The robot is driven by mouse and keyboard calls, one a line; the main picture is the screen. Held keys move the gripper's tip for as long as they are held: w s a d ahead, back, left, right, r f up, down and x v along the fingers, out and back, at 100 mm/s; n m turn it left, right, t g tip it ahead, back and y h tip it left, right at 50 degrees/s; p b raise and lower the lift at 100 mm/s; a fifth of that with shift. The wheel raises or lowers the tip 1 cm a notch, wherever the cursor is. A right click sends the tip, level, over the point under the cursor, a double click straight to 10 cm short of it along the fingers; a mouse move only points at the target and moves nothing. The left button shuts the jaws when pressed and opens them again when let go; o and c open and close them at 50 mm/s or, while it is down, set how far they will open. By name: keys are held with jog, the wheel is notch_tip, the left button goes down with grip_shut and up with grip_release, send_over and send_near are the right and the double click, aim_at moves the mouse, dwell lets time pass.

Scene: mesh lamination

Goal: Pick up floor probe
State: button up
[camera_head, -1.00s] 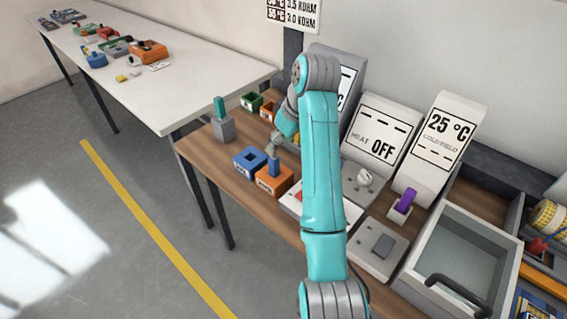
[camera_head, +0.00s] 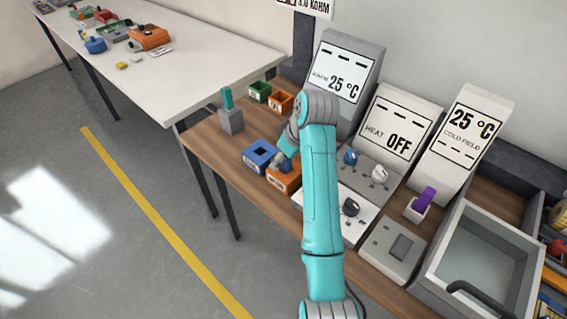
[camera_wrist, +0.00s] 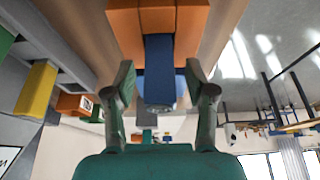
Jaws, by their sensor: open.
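A blue upright bar, which may be the floor probe, stands in an orange holder (camera_head: 283,181) on the wooden bench. In the wrist view the blue bar (camera_wrist: 158,58) rises from the orange holder (camera_wrist: 124,30). My gripper (camera_wrist: 159,78) is open, with one finger on each side of the bar and a gap visible on both sides. In the head view my gripper (camera_head: 283,158) is at the orange holder and largely covers the bar. I see no label naming the floor probe.
A blue open box (camera_head: 258,156) stands left of the orange holder. A teal bar in a grey block (camera_head: 231,122) is farther left. A purple bar (camera_head: 425,199) stands in a white holder at right. Panels with knobs (camera_head: 345,205) lie right of my arm.

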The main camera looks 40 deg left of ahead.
jog(key=shift+f, duration=0.1)
grip_shut()
